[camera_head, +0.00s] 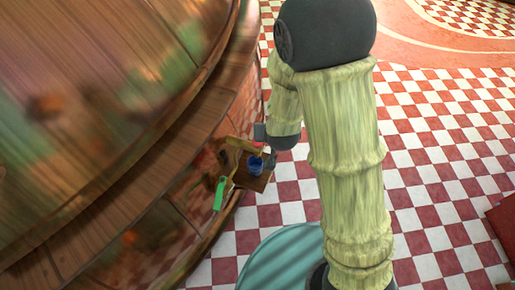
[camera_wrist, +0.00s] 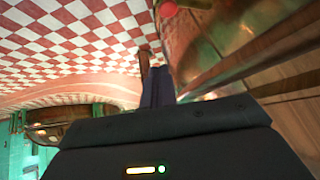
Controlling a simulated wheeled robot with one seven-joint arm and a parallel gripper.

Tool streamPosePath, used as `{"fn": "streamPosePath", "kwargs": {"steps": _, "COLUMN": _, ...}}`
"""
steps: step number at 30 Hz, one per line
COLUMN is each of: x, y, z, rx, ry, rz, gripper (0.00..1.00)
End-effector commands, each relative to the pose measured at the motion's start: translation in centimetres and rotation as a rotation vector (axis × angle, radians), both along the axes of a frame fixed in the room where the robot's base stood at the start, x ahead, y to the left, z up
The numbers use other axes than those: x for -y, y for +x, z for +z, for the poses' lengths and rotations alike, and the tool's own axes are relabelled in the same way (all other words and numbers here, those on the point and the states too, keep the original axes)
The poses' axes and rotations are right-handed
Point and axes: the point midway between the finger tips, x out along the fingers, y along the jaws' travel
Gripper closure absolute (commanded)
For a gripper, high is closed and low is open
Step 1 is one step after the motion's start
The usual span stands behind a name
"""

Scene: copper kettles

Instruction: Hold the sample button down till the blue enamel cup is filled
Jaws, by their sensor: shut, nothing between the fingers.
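The blue enamel cup (camera_head: 256,166) stands on a small brown shelf (camera_head: 258,183) at the side of the large vat in the head view. My gripper (camera_head: 270,160) is close beside the cup, at its right in that view, and partly hidden by my arm. In the wrist view my gripper (camera_wrist: 158,85) is shut with nothing in it. A round red knob (camera_wrist: 168,9) shows at the top of the wrist view, beyond the fingertips and apart from them; I cannot tell if it is the sample button. The cup's fill level is too small to tell.
A brass pipe (camera_head: 240,145) runs above the shelf, and a green handle (camera_head: 220,192) hangs left of the cup. The wood-and-copper vat (camera_head: 95,100) fills the left side. A teal round top (camera_head: 275,262) is at the bottom. Checkered floor (camera_head: 445,165) at the right is open.

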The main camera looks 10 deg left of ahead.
Motion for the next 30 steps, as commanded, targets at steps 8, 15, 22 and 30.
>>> {"fn": "streamPosePath", "kwargs": {"steps": 8, "x": -3.2, "y": 0.6, "z": -5.4, "rx": 0.095, "ry": -0.004, "rz": 0.042, "gripper": 1.00}}
{"fn": "streamPosePath", "kwargs": {"steps": 15, "x": -3.5, "y": 0.6, "z": -5.4, "rx": 0.105, "ry": -0.003, "rz": 0.044, "gripper": 1.00}}
{"fn": "streamPosePath", "kwargs": {"steps": 22, "x": -3.5, "y": 0.8, "z": -5.6, "rx": 0.103, "ry": -0.003, "rz": 0.044, "gripper": 1.00}}
{"fn": "streamPosePath", "kwargs": {"steps": 30, "x": -3.9, "y": 2.9, "z": -7.9, "rx": 0.102, "ry": -0.003, "rz": 0.042, "gripper": 1.00}}
